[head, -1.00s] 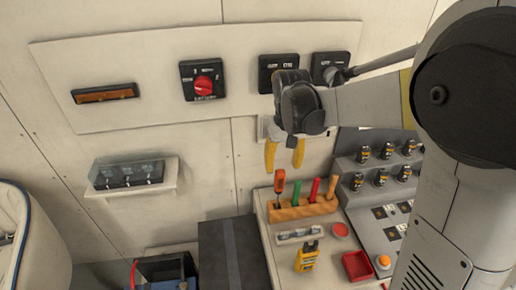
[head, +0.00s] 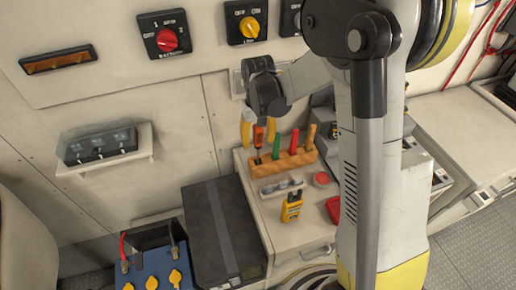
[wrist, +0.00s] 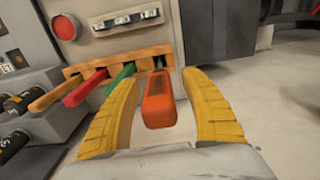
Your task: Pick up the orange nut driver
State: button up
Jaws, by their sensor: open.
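The orange nut driver (head: 258,136) stands upright at the left end of a wooden rack (head: 298,158), its shaft down in the rack. In the wrist view its orange handle (wrist: 159,100) lies between the two yellow fingers of my gripper (wrist: 158,115), with a gap on each side. My gripper (head: 257,132) is open and points down over the handle in the head view. A green-handled tool (head: 277,146) stands beside it in the rack. A red-handled tool (head: 294,140) and a wooden-handled tool (head: 311,136) stand farther right.
A dark case (head: 212,235) and a blue battery box (head: 160,270) stand left. The panelled wall is close behind.

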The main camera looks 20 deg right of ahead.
jog(key=shift+s, duration=0.1)
grip_shut()
notch_tip(320, 180, up, 10)
jog(key=shift+p, duration=1.15)
jog(key=c, duration=1)
grip_release()
grip_shut()
